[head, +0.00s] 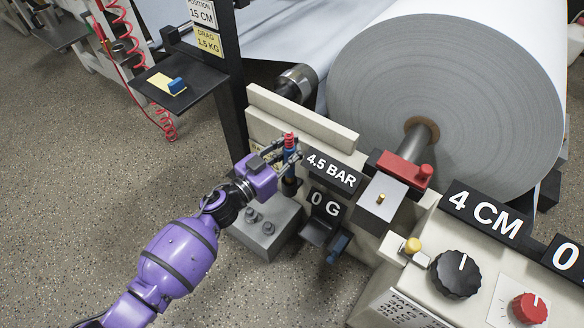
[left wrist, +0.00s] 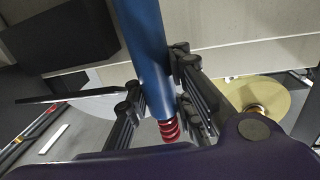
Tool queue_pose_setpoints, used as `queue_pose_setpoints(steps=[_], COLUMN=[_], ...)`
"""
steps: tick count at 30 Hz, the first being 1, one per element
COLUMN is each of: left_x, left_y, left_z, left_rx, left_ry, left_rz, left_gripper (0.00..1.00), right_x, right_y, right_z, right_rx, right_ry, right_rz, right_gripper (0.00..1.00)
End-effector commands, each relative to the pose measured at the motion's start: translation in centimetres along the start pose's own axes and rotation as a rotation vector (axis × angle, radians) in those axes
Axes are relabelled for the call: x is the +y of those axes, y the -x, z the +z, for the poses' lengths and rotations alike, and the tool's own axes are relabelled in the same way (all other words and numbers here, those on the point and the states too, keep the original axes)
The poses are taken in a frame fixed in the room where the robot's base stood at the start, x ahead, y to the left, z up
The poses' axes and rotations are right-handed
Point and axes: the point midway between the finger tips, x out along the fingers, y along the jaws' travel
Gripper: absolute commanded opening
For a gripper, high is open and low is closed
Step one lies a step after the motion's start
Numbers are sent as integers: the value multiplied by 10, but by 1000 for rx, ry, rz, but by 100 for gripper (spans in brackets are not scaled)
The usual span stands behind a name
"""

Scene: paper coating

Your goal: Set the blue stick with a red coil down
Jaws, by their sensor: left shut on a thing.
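The blue stick with a red coil (head: 290,184) stands about upright in the head view, its red coil at the top. My left gripper (head: 294,156) is shut on it just below the coil. In the left wrist view the blue shaft (left wrist: 143,45) runs between the fingers, with the red coil (left wrist: 170,130) near the palm. The stick's far end is out of the wrist view. In the head view its lower end is beside the grey block (head: 262,243); I cannot tell whether it touches anything. My right gripper is not in view.
The pale machine wall with a "4.5 BAR" sign (head: 331,171) and "0 G" sign (head: 326,204) is close to the right. A large paper roll (head: 400,80) is behind. A black shelf (head: 190,97) with a yellow pad stands back left. Floor at left is clear.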

Motion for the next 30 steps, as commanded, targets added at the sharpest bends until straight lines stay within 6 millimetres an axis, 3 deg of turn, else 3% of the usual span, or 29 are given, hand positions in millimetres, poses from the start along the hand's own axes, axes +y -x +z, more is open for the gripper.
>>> queue_pose_setpoints(steps=[11,24,25,30], left_x=[0,-1,-1,0], left_y=[-1,-1,-1,-1], left_z=[54,58,58,58], left_rx=[0,2,0,1], left_ry=[2,-1,-1,-2], left_rz=[0,0,0,0], left_gripper=[0,0,17,40], right_x=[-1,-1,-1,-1], right_y=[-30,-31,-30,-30], right_z=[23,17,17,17], right_rx=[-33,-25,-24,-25], right_ry=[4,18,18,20], right_rz=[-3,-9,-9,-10], right_gripper=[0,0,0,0])
